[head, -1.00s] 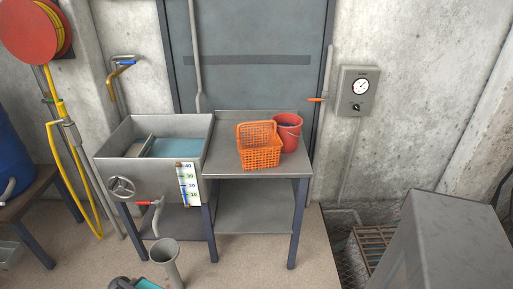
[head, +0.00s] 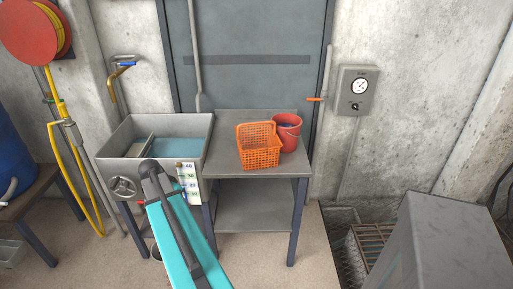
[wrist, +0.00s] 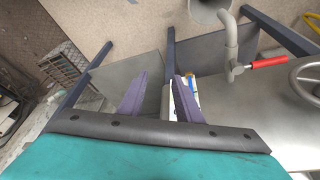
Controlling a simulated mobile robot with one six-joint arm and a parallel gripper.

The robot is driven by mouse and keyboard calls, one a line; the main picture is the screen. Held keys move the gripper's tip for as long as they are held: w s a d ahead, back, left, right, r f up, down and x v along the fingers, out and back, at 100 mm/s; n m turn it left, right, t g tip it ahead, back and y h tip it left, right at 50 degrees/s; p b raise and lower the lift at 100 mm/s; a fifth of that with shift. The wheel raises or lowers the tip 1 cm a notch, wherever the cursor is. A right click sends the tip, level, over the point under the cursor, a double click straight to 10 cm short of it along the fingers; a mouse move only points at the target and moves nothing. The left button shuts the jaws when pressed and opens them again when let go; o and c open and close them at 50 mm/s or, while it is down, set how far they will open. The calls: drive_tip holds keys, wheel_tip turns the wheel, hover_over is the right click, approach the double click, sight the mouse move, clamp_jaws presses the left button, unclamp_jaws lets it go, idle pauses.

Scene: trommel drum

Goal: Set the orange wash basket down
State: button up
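The orange wash basket (head: 258,152) stands upright on the grey metal side table (head: 226,160), right of the sink, in the head view. It is an open lattice basket and looks empty. My arm reaches up from the bottom in front of the sink, left of and apart from the basket. In the wrist view my gripper (wrist: 161,77) has its two purple fingers apart, with nothing held between them. The basket does not show in the wrist view.
A red bucket (head: 288,129) stands close behind the basket's right side. The sink (head: 120,167) holds bluish water and carries a handwheel (head: 124,188) and a white level scale (head: 192,181). A grey cabinet (head: 440,240) stands at lower right. The table's front left is clear.

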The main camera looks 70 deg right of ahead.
drive_tip(key=s+d+r+m+h+p, duration=0.1)
drive_tip(key=s+d+r+m, duration=0.2)
drive_tip(key=d+r, duration=0.45)
drive_tip(key=s+d+r+m+h, duration=0.1)
drive_tip(key=s+d+r+m, duration=0.25)
drive_tip(key=d+r, duration=0.45)
drive_tip(key=m+g+h, duration=0.2)
drive_tip(key=m, duration=0.4)
approach(257, 123)
drive_tip(key=s+v, duration=0.1)
drive_tip(key=v, duration=0.2)
drive_tip(key=shift+w+r+p, duration=0.15)
drive_tip(key=shift+w+p, duration=0.25)
drive_tip(key=p+x, duration=0.1)
drive_tip(key=x, duration=0.7)
drive_tip(key=shift+w+d+f+p, duration=0.2)
drive_tip(key=shift+f+p, duration=0.05)
drive_tip(key=shift+p, duration=0.15)
drive_tip(key=shift+p+x, duration=1.2)
drive_tip(key=shift+x, duration=1.4)
drive_tip(key=shift+w, duration=0.1)
